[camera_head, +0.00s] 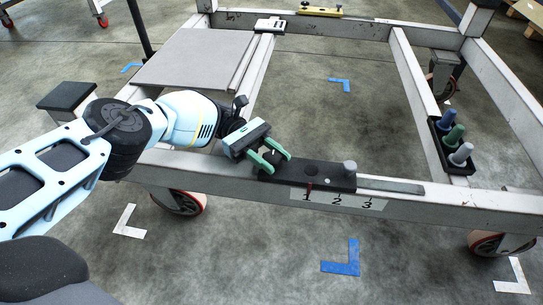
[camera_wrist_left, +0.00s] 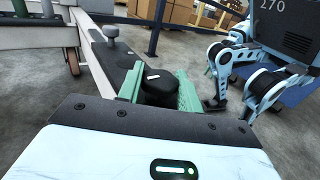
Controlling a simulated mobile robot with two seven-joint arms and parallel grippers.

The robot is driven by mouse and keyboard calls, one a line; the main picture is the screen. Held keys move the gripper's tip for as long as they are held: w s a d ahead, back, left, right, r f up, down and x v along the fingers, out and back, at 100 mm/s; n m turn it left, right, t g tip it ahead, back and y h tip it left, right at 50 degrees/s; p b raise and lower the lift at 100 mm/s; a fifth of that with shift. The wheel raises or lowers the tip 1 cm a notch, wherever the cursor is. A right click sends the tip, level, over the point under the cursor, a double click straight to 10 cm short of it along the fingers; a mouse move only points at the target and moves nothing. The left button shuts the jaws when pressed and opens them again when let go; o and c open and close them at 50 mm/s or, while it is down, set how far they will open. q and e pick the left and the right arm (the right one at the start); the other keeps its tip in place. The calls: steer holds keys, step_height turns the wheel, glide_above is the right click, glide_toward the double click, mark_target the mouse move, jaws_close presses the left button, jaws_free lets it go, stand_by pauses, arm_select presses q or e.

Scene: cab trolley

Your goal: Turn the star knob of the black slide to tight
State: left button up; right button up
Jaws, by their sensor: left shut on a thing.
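The black slide (camera_head: 318,175) lies on the front beam of the trolley frame, above a white label marked 1, 2, 3. A red mark shows at its front edge near the 1. A grey round knob (camera_head: 349,167) stands on its right end; it also shows in the left wrist view (camera_wrist_left: 111,32). The black star knob (camera_wrist_left: 159,86) is at the slide's other end. My left gripper (camera_head: 272,160) has its green fingers shut on the star knob, one on each side, and partly hides it. My right gripper is in neither view.
A tray with blue, green and grey pegs (camera_head: 453,146) sits on the right beam. A grey plate (camera_head: 190,58) covers the frame's left part. The frame's middle is open to the floor.

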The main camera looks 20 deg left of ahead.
arm_select(q)
steer(key=shift+d, duration=0.1)
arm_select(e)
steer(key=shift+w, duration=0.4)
arm_select(q)
steer(key=o, duration=1)
steer(key=shift+s, duration=0.1)
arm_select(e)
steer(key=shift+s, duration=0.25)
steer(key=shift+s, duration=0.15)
